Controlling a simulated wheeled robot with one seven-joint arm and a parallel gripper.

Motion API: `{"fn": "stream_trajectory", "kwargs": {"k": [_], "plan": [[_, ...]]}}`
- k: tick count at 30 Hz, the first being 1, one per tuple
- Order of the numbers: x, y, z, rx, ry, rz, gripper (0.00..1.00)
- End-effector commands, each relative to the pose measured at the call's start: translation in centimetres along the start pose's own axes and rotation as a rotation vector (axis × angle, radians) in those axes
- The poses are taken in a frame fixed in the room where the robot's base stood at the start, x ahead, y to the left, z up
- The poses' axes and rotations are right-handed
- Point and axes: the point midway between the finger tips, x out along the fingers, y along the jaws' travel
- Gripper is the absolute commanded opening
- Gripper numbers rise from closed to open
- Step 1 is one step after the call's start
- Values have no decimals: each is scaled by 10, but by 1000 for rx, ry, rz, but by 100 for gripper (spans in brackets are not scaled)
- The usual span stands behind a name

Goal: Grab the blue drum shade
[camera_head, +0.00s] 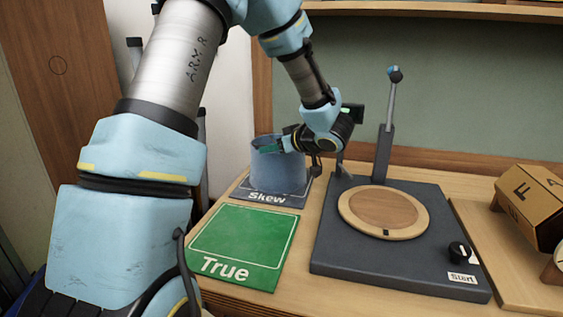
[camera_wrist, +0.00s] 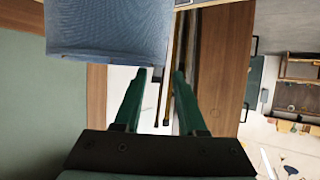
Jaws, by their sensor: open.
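The blue drum shade (camera_head: 278,174) stands upright on the grey mat marked "Skew" (camera_head: 285,201) at the back left of the bench. The wrist view shows the shade (camera_wrist: 108,30) at the upper left, beyond the left fingertip. My gripper (camera_wrist: 163,72) is open there, with no shade wall visible between its fingers. Whether a finger touches the shade I cannot tell.
A green mat marked "True" (camera_head: 243,246) lies empty in front. A dark fixture base (camera_head: 345,256) with a round wooden plate (camera_head: 383,211), an upright post (camera_head: 385,140) and a knob (camera_head: 459,252) stands to the right.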

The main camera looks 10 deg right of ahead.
Motion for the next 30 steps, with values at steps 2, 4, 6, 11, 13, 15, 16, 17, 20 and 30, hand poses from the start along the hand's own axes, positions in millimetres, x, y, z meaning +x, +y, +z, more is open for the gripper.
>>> {"fn": "stream_trajectory", "kwargs": {"k": [2,4,6,11,13,15,16,17,20,30], "plan": [[12,0,-1,-1,-2,-2,40],[19,0,0,-1,-2,-1,40],[23,0,0,-1,-2,1,40],[37,-3,-4,0,-2,-2,40],[48,-4,-5,-1,-3,-2,40],[58,-5,-5,-1,-3,-1,40],[62,-4,-4,0,-2,0,40],[66,-5,-4,0,-2,-1,40],[74,-4,-4,0,0,2,40],[76,-4,-3,-1,0,3,30]]}}
